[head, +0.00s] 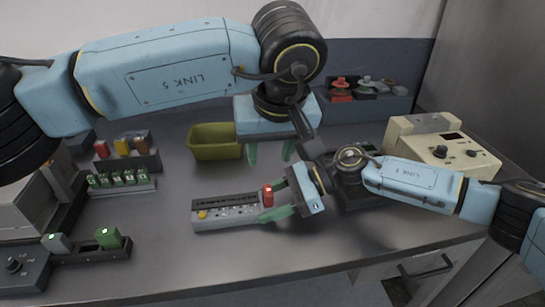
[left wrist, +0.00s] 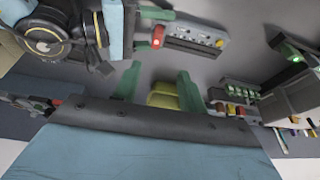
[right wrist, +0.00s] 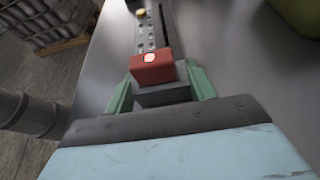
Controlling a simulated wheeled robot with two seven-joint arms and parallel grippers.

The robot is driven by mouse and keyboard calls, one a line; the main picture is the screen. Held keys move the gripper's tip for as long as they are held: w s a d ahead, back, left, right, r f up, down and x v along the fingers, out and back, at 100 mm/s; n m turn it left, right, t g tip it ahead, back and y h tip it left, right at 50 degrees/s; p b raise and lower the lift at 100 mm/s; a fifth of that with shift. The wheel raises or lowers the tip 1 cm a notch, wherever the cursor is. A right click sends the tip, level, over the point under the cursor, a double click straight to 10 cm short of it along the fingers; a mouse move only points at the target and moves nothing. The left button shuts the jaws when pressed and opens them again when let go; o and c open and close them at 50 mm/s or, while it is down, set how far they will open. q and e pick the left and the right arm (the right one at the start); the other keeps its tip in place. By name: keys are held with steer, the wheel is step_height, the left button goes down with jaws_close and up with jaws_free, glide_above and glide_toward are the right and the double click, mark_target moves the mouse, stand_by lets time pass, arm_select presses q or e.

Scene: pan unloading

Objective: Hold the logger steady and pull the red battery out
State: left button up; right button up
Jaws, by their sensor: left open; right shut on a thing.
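The logger (head: 225,212) is a grey, long box lying on the table, with a yellow knob at its left end. The red battery (head: 267,196) stands upright at its right end and also shows in the right wrist view (right wrist: 152,68). My right gripper (head: 279,200) is shut on the logger's right end, with its green fingers on either side of the grey body just beside the battery. My left gripper (head: 269,152) is open and empty, pointing down behind the logger, by the olive bin. The battery's lower part is hidden in the logger.
The olive bin (head: 215,142) stands behind the logger. A rack of coloured blocks (head: 128,160) and a row of green-topped pieces (head: 122,184) are at the left. A cream instrument box (head: 440,150) stands at the right. The table in front of the logger is clear.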

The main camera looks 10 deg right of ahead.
mark_target(267, 190)
arm_select(q)
steer(key=shift+t, duration=0.3)
steer(key=x, duration=0.8)
steer(key=s+x, duration=0.1)
steer(key=x, duration=0.3)
steer(key=shift+d+f, duration=0.2)
steer(key=shift+f, duration=0.1)
steer(key=shift+c, duration=0.4)
jaws_close()
